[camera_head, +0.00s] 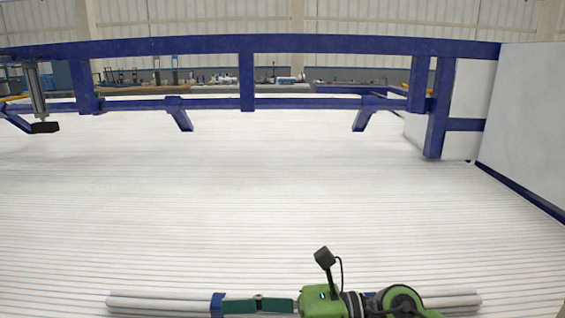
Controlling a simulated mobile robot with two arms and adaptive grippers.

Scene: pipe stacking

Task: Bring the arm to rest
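A few pale grey pipes (160,301) lie side by side across the bottom of the head view, with their right ends (462,299) showing past my arm. A green and black arm of mine lies low in front of them, reaching in from the bottom right. Its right gripper (240,304) points left and covers the middle of these pipes. Its fingertips are not clear, so I cannot tell whether it is open or holds anything. A small black camera stands up from its wrist. My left gripper is not in view.
A wide bed of white, ridged pipe-like rows (240,200) fills the middle and is clear. A blue frame (247,80) spans the back. A white panel (525,120) with a blue lower edge stands at the right. A cylinder with a black pad (44,127) hangs at the left.

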